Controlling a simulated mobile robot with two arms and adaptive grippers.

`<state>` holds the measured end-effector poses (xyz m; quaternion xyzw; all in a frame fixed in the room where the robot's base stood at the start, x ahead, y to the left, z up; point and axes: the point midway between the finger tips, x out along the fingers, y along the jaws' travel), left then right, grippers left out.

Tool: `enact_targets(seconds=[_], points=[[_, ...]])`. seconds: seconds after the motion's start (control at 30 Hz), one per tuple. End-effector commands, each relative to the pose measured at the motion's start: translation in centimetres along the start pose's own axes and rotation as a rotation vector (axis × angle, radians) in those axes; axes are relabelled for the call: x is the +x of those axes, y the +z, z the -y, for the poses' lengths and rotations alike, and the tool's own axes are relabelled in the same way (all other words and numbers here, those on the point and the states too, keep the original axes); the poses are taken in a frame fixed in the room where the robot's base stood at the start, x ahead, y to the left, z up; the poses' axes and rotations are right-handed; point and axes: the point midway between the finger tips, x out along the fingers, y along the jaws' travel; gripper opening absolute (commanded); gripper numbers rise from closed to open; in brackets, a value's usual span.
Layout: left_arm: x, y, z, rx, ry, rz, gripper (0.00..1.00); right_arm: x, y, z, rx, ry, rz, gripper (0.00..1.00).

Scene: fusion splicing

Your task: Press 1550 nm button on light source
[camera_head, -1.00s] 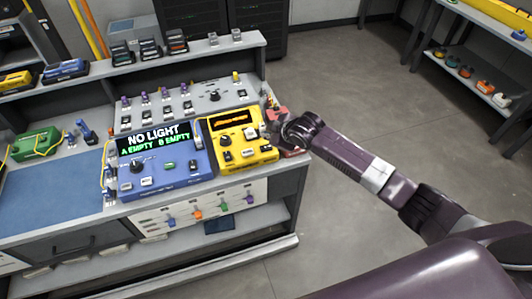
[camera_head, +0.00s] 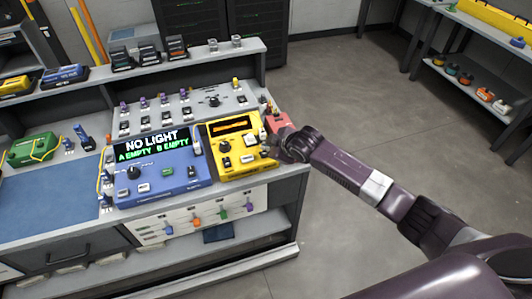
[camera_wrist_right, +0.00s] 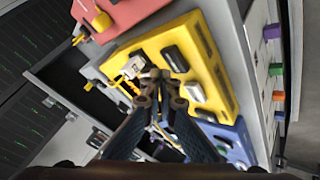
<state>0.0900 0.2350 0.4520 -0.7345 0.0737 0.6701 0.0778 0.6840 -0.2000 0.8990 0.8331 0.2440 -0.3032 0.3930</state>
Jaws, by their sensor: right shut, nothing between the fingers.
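The yellow device (camera_head: 250,172), with an orange display (camera_head: 231,125), a knob and several black and white buttons, stands on the bench and looks like the light source. It fills the upper middle of the right wrist view (camera_wrist_right: 207,48). My right gripper (camera_head: 280,150) is at the device's right side in the head view. In the wrist view its shut, empty fingertips (camera_wrist_right: 160,92) are over the button face, close to a white button (camera_wrist_right: 193,91) and a black one (camera_wrist_right: 175,58). Labels are too small to read, and contact cannot be told. My left gripper is not in view.
A blue device (camera_head: 160,190) reading "NO LIGHT, A EMPTY, B EMPTY" stands directly left of the yellow one. A red object (camera_head: 281,120) is behind my right gripper. A grey panel (camera_head: 185,104) with connectors is behind. The floor to the right is open.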

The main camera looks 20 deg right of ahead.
Motion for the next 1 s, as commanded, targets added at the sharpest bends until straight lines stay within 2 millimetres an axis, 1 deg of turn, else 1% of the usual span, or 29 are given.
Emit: enact_targets(seconds=[0.67, 1.0], points=[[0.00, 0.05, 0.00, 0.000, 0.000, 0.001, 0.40, 0.01, 0.01, 0.00, 0.000, 0.000, 0.000, 0.00], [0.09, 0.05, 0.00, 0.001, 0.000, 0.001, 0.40, 0.59, 0.46, 0.44, 0.000, 0.000, 0.000, 0.00]])
